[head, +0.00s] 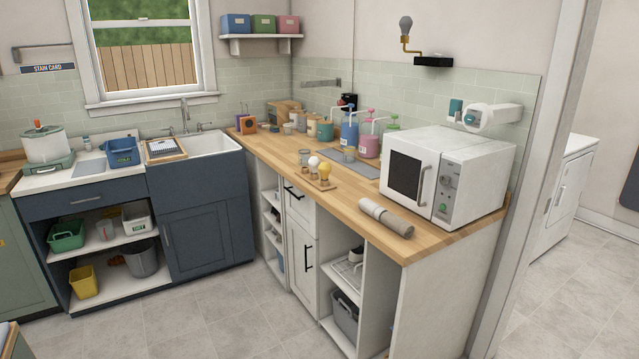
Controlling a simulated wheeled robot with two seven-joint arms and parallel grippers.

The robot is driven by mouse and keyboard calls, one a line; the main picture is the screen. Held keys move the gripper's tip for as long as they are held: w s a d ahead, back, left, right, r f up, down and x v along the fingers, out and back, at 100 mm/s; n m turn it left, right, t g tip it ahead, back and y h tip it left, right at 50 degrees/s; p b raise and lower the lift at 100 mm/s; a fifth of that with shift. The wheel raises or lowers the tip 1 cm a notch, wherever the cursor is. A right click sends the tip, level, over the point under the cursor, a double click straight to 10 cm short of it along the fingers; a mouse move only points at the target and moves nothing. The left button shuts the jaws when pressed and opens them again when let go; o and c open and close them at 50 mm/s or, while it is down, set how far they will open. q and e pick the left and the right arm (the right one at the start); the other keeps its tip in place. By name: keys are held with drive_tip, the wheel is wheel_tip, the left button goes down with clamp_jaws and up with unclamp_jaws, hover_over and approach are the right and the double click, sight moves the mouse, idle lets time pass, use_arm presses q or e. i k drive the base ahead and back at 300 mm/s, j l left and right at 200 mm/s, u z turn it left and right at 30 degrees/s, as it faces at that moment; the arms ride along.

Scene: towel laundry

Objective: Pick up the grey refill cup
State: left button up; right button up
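Several small cups stand on the wooden counter (432,240). A small grey cup (304,157) stands near its front edge, left of a small board with a white bulb and a yellow bulb. Another greyish cup (349,155) stands by the pump bottles, on or beside a grey mat. A beige cup (311,126) and a teal one (325,131) stand farther back. I cannot tell from this distance which is the grey refill cup. Neither of my grippers is in view.
Blue, pink and green pump bottles (349,131) line the wall side. A white microwave (446,176) and a rolled towel (386,218) occupy the counter's near end. The sink (208,146) is at the back corner. The tiled floor (240,310) before the cabinets is clear.

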sight(305, 154)
drive_tip(key=i+j+u, duration=0.2)
drive_tip(key=i+u, duration=0.2)
drive_tip(key=i, duration=0.2)
drive_tip(key=i+u, duration=0.35)
drive_tip(key=i, duration=0.25)
drive_tip(key=i+l+u, duration=0.15)
drive_tip(key=i+u, duration=0.25)
drive_tip(key=i, duration=0.25)
drive_tip(key=i+l+z, duration=0.35)
drive_tip(key=i, duration=0.7)
drive_tip(key=i+j+z, duration=0.15)
drive_tip(key=i+z, duration=0.2)
drive_tip(key=i, duration=0.7)
